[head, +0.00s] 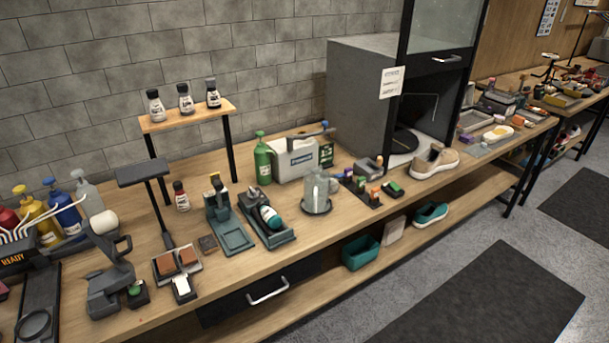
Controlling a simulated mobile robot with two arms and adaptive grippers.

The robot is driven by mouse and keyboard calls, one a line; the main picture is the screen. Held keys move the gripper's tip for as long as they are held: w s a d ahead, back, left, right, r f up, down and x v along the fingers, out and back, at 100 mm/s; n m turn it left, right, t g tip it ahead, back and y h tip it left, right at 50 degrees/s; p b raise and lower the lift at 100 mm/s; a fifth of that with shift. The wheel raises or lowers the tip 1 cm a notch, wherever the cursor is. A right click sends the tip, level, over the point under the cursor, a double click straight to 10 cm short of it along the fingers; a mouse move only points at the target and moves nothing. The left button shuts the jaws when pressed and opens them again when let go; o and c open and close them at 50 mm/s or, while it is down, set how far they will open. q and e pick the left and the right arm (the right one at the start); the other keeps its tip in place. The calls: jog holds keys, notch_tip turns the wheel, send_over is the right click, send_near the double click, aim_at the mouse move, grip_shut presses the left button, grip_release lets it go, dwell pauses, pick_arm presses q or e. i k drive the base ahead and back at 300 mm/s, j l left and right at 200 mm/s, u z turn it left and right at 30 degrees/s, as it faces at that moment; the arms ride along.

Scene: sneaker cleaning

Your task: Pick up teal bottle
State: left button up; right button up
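A teal bottle (269,217) with a dark upper part lies tilted in a dark teal tray (285,238) near the front edge of the wooden workbench (235,258). A green pump bottle (263,163) stands upright behind it, in front of the wall. Neither of my grippers shows in the head view, and nothing is seen touching the teal bottle.
Left of the tray stands a similar teal holder (232,236). A glass jar (316,190) stands to its right. Behind are a small raised shelf (190,115) with three bottles and a grey box (296,162). A sneaker (434,162) sits farther right.

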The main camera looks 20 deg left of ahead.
aim_at(272, 219)
jog(key=i+l+u, duration=0.1)
jog(key=u, duration=0.25)
jog(key=l+u, duration=0.15)
jog(key=u, duration=0.2)
jog(key=i, duration=0.05)
